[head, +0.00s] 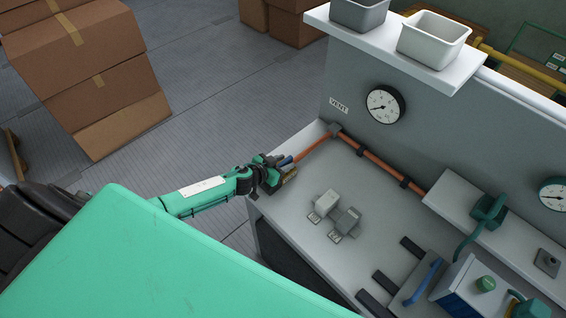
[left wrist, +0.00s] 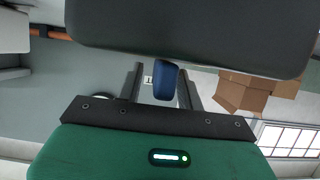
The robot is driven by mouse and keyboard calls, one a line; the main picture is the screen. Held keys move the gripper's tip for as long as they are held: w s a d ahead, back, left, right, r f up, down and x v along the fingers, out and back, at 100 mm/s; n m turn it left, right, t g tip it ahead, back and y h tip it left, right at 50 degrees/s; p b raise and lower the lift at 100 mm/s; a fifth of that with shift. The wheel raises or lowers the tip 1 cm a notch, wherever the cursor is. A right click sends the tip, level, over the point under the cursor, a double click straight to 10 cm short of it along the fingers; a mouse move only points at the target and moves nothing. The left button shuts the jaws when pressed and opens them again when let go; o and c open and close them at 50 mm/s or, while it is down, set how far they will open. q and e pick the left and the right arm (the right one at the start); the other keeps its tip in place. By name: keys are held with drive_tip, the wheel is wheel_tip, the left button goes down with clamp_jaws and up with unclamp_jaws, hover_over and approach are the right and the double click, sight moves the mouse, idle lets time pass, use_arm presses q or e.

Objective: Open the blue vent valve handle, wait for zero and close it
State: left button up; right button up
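The blue vent valve handle (head: 286,160) shows at the end of the orange pipe by the bench's left edge, partly hidden by my left gripper (head: 276,174). In the left wrist view the blue handle (left wrist: 166,82) stands between the two dark fingers of my left gripper (left wrist: 160,88). A gap shows on the handle's left side; it lies close to the right finger. The fingers look open around it. A round white gauge (head: 384,104) hangs on the panel beside the VENT label (head: 339,106). Its needle points to the lower left; its figures are too small to read. My right gripper is not in view.
The orange pipe (head: 380,164) runs along the panel's foot. Two small blocks (head: 327,202) stand on the bench (head: 290,225). A green lever (head: 488,208), a second gauge (head: 554,194) and a blue-handled part (head: 421,283) are at right. Cardboard boxes (head: 85,65) stand on the floor at left.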

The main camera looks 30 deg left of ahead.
use_arm(q)
clamp_jaws()
